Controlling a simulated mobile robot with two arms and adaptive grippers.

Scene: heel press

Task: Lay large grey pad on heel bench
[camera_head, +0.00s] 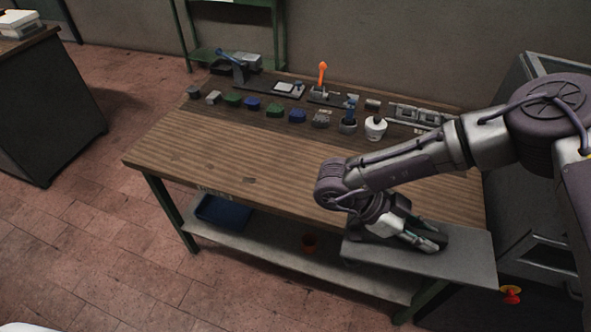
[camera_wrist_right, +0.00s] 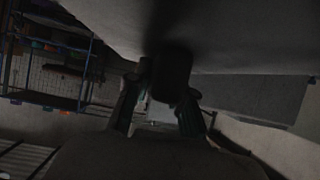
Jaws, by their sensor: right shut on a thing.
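The large grey pad (camera_head: 465,265) is a flat grey sheet at the front right corner of the wooden heel bench (camera_head: 220,155). It covers that corner and sticks out past the bench's front edge. I cannot tell whether it touches the bench top. My right gripper (camera_head: 438,244) is over the pad's back left part and shut on it. In the right wrist view the pad (camera_wrist_right: 235,40) fills the top, close to the gripper's fingers (camera_wrist_right: 160,105). A dark shape between the fingers hides the exact grip. My left gripper is not in view.
Several small blocks (camera_head: 274,110), a white pot (camera_head: 375,128) and an orange-handled tool (camera_head: 322,75) stand along the bench's back. A blue tray (camera_head: 223,212) lies on the lower shelf. A grey cabinet (camera_head: 535,230) stands at the right.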

